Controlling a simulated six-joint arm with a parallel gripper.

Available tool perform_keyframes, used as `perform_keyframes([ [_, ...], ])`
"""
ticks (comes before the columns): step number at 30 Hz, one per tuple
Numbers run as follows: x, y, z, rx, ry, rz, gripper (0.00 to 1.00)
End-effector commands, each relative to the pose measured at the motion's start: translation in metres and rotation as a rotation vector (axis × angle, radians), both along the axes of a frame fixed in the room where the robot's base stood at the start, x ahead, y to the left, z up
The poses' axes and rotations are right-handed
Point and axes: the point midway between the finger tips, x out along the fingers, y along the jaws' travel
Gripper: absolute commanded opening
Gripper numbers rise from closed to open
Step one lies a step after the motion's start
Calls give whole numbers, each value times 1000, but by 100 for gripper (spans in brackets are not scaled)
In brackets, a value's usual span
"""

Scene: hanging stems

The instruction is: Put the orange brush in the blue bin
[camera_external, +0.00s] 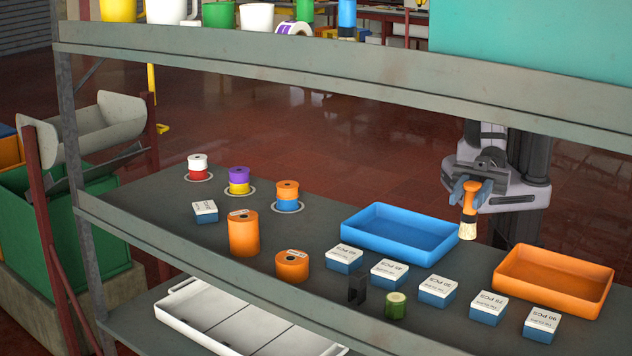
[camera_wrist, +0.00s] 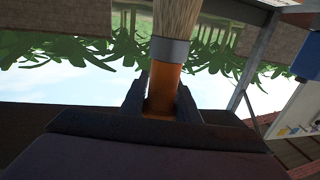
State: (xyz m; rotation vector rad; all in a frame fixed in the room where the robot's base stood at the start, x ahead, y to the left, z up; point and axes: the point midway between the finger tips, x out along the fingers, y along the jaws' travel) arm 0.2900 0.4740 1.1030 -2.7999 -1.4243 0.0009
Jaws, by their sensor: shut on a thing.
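My gripper (camera_external: 472,187) is shut on the orange brush (camera_external: 469,211), holding it upright with its pale bristles down, at the right end of the blue bin (camera_external: 378,221) in the picture. The brush seems to be above shelf level; whether it is over the bin's rim or beyond it I cannot tell. In the wrist view, the brush's orange handle (camera_wrist: 165,88) is between the two dark fingers, with a grey ferrule and tan bristles. The blue bin is an open shallow tray on the grey shelf and looks empty.
An orange tray (camera_external: 552,281) stands to the right. Small labelled boxes (camera_external: 437,290) line the front, with a green roll (camera_external: 396,305) and a black holder (camera_external: 357,289). Orange rolls (camera_external: 243,232) and stacked spools (camera_external: 287,196) stand left. An upper shelf (camera_external: 330,70) crosses above.

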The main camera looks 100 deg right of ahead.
Motion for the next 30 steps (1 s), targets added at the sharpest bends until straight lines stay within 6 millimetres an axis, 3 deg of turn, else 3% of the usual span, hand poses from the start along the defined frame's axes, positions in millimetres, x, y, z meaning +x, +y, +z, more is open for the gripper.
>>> perform_keyframes([
  [8, -32, 16, -1, 7, -2, 58, 6],
  [16, -8, 0, 13, 6, 1, -110, 6],
  [20, 15, -23, 19, 3, 0, -260, 6],
  [25, 48, -69, 21, 0, -1, -512, 6],
  [30, 66, -118, 14, -3, -2, -741, 6],
])
